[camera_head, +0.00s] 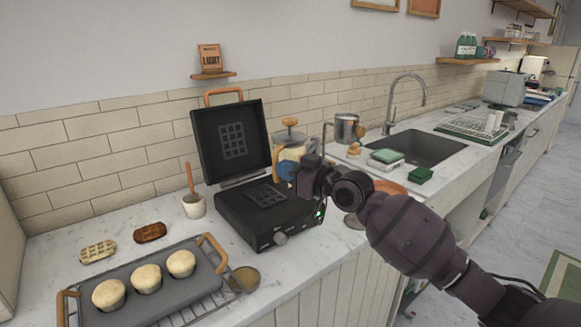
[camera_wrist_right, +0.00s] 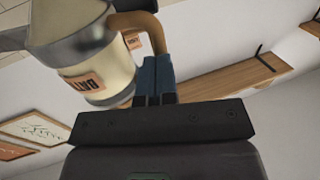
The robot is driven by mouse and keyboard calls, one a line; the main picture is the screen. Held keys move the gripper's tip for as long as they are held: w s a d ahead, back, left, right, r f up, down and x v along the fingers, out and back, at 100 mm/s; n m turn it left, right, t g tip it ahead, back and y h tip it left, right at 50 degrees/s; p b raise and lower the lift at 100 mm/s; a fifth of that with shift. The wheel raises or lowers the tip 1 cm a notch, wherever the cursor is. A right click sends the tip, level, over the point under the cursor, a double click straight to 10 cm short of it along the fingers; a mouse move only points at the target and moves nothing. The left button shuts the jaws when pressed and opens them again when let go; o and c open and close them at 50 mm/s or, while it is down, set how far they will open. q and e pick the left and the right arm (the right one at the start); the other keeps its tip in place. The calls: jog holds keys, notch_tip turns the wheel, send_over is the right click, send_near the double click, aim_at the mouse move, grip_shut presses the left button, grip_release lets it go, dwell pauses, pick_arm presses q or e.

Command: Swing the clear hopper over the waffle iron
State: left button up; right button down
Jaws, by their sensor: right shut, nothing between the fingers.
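The clear hopper (camera_head: 292,153) with pale batter and an orange-knobbed lid stands behind the right side of the waffle iron (camera_head: 250,232), partly hidden by my right gripper. The black waffle iron is open, its lid (camera_head: 232,135) upright with an orange handle on top. My right gripper (camera_head: 286,172) is in front of the hopper. In the right wrist view the hopper (camera_wrist_right: 95,65) shows a label and a curved brown handle; the blue fingertips (camera_wrist_right: 155,75) are shut, close by the handle, with nothing between them. Whether they touch it I cannot tell. My left gripper is out of view.
A tray (camera_head: 150,305) with several pale muffins lies at the front left, two waffles behind it. A white cup (camera_head: 194,205) stands left of the iron. To the right are a steel pitcher (camera_head: 346,128), sponges and a sink (camera_head: 420,147).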

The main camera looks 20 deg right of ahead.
jog(key=w+a+m+t+h+p, duration=0.2)
jog(key=w+a+h+p, duration=0.1)
jog(key=w+a, duration=0.6)
jog(key=shift+w+r+m+h+p, duration=0.35)
jog(key=shift+w+p, duration=0.3)
jog(key=shift+w, duration=0.25)
